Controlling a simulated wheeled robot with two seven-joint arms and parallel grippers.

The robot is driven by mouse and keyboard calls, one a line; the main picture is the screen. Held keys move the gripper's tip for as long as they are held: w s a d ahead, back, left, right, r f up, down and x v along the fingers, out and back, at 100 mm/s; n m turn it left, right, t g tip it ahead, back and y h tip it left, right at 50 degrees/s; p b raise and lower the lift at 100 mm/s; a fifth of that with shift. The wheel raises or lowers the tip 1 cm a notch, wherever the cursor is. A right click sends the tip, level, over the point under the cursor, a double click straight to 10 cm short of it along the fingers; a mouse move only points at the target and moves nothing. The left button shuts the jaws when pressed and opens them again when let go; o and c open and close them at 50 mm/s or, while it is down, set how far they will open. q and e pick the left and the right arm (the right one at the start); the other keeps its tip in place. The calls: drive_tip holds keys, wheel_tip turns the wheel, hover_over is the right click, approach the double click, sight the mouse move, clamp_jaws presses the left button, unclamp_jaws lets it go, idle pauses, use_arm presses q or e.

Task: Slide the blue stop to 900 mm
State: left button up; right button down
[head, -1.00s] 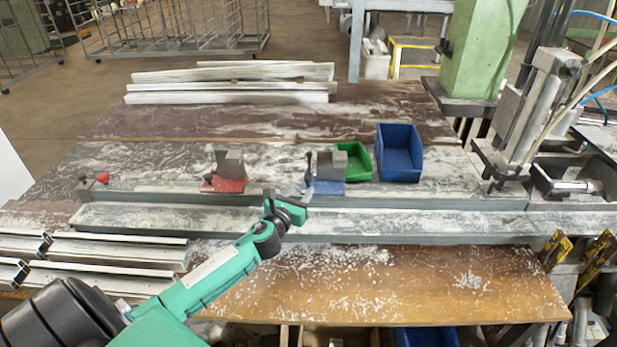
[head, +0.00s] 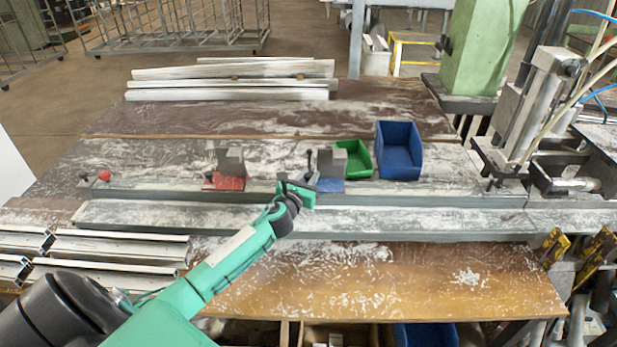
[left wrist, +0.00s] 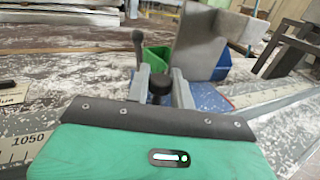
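The blue stop (head: 331,186) sits on the long grey rail, a blue base plate with a grey metal block (head: 331,163) on it. In the left wrist view its blue plate (left wrist: 207,98) and large grey block (left wrist: 200,38) are just beyond my fingers. My left gripper (head: 303,187) is at the stop's left front side. In the left wrist view the fingers (left wrist: 160,88) are apart, one on each side of a black knob; contact cannot be told. My right gripper is not in view.
A red stop (head: 226,183) stands on the rail (head: 430,200) to the left. The rail's scale (left wrist: 28,142) reads 1050 at the wrist view's left. Green (head: 352,158) and blue bins (head: 399,152) stand behind the rail. Aluminium profiles (head: 110,247) lie front left.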

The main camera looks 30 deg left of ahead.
use_arm(q)
clamp_jaws()
drive_tip(key=shift+s+a, duration=0.15)
drive_tip(key=shift+a, duration=0.1)
drive_tip(key=s+a, duration=0.1)
drive_tip(key=a, duration=0.1)
drive_tip(key=s+a, duration=0.2)
drive_tip(key=a, duration=0.1)
drive_tip(key=s+a+b, duration=0.1)
drive_tip(key=a, duration=0.1)
drive_tip(key=shift+s+a+f, duration=0.1)
drive_tip(key=shift+s+a, duration=0.15)
drive_tip(key=shift+s, duration=0.1)
drive_tip(key=shift+s+a, duration=0.15)
drive_tip(key=shift+a, duration=0.15)
drive_tip(key=o, duration=0.8)
unclamp_jaws()
drive_tip(key=shift+s, duration=0.1)
